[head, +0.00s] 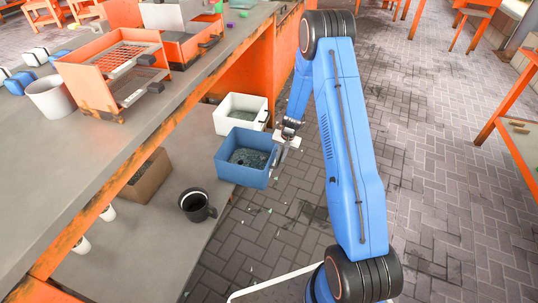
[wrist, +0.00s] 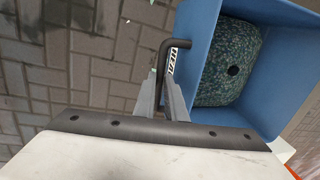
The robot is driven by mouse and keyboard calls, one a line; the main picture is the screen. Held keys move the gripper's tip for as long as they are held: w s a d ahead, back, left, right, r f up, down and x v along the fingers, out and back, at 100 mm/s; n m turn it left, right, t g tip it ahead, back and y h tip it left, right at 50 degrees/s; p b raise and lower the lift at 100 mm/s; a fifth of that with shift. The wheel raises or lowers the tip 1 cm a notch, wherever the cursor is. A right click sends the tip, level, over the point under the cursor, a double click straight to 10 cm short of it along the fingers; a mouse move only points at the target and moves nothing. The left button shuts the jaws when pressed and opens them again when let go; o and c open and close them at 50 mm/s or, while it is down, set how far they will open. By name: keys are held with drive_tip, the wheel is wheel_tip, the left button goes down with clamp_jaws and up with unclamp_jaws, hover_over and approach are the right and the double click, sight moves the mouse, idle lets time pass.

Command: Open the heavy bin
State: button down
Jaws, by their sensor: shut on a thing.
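The blue bin (head: 238,176) stands out beyond the edge of the lower shelf in the head view, with its top open. In the wrist view the blue bin (wrist: 290,72) shows dark speckled material inside, with a small dark spot in it. A label (wrist: 172,64), partly hidden and seemingly reading "HEAVY", is on its near side. A black bar handle (wrist: 162,58) sticks out beside the label. My gripper (wrist: 163,88) is shut on this handle. In the head view my gripper (head: 287,138) is at the bin's right side, and the handle is hard to make out.
A white bin (head: 233,126) sits just behind the blue one. A dark mug (head: 197,207) and a brown box (head: 145,178) are on the lower shelf. The workbench (head: 130,130) is above to the left. The brick floor (head: 435,160) to the right is mostly clear.

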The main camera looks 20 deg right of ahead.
drive_tip(key=shift+s+d, duration=0.6)
drive_tip(key=shift+d, duration=0.25)
drive_tip(key=shift+s+d, duration=0.55)
drive_tip(key=shift+d, duration=0.25)
drive_tip(key=c, duration=1.8)
unclamp_jaws()
drive_tip(key=r, duration=0.5)
drive_tip(key=s+d+r, duration=0.1)
drive_tip(key=r, duration=0.5)
drive_tip(key=s+d+r, duration=0.1)
drive_tip(key=r, duration=0.5)
drive_tip(key=shift+d, duration=0.25)
